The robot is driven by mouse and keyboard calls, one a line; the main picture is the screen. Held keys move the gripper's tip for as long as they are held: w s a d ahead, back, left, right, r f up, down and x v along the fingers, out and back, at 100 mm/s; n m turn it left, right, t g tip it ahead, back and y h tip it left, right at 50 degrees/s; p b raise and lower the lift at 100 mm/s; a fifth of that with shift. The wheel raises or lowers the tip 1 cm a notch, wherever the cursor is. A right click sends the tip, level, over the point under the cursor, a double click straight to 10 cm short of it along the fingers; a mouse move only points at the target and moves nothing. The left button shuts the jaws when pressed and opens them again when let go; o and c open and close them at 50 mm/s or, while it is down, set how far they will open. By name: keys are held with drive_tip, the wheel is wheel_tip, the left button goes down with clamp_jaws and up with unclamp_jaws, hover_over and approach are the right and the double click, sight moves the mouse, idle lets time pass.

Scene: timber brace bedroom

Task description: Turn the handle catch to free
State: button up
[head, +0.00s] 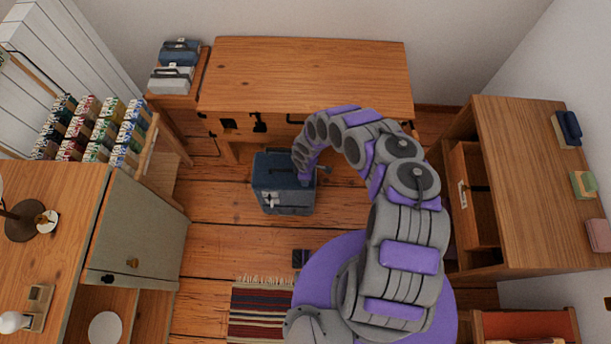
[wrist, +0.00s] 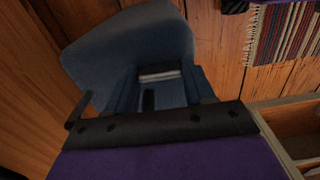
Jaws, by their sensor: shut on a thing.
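A blue-grey box (head: 283,170) stands on the wooden floor in front of the desk. It has a pale catch-like fitting (head: 271,200) on its front. My gripper (head: 306,176) is down at the box's right side, shut on a part of it; the arm hides most of the grip. A short dark rod (head: 323,170) sticks out to the right there. In the wrist view the box (wrist: 130,45) fills the middle, with a recess holding a pale strip (wrist: 160,76). A dark bent lever (wrist: 77,112) shows at its left. Which part is the handle catch, I cannot tell for certain.
A wooden desk (head: 305,70) stands behind the box, with dark fittings (head: 260,122) on its front. A cabinet (head: 140,235) is at left, a rack of small packets (head: 95,125) beyond it. A drawer desk (head: 540,170) is at right. A striped rug (head: 258,312) lies in front.

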idle(0.4)
drive_tip(key=o, duration=1)
drive_tip(key=shift+o, duration=0.2)
wheel_tip(320, 180, up, 17)
drive_tip(key=p, duration=0.8)
drive_tip(key=shift+r, duration=0.1)
